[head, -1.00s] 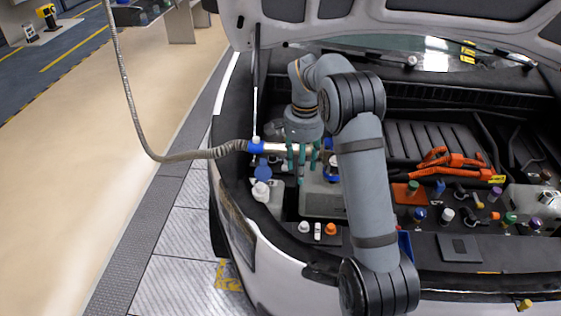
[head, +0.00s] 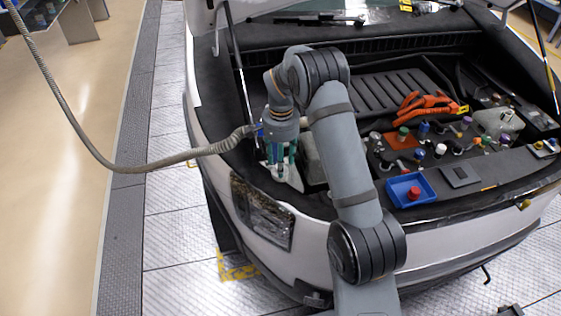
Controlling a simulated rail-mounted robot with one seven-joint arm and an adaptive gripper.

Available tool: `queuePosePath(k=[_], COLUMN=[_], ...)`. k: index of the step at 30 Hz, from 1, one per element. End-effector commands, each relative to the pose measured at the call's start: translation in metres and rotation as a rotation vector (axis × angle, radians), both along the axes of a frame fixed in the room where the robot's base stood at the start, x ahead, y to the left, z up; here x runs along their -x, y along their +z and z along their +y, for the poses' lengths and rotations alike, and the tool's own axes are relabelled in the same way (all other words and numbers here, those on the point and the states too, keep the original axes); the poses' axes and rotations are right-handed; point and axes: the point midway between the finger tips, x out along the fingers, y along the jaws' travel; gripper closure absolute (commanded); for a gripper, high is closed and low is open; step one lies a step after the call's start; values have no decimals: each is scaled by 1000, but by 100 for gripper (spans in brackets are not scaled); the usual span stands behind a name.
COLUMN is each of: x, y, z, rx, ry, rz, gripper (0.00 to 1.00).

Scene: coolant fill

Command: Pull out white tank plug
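My gripper (head: 281,158), with teal fingers, points down at the left front corner of the engine bay. It is directly over or around the top of a white tank (head: 291,180), whose lower part shows below the fingers. The white plug cannot be made out; the fingers and wrist cover the top of the tank. I cannot tell whether the fingers are apart or shut on the plug.
A grey hose (head: 160,161) hangs from the upper left and ends just left of my gripper. A blue tray (head: 398,198) holding a red cap sits on the front ledge. Several coloured caps and an orange cable (head: 425,104) lie right. The raised hood's strut (head: 240,78) stands close behind.

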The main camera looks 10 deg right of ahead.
Motion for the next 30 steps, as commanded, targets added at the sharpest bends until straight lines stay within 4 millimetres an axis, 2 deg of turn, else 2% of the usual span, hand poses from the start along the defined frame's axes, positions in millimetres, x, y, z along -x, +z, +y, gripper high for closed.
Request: queuePosePath(k=[4, 13, 30], x=[0, 0, 0], y=[-9, -11, -10], z=[1, 1, 1], rx=[-1, -1, -1], ry=[2, 1, 2], rz=[1, -1, -1], gripper=[54, 54, 88])
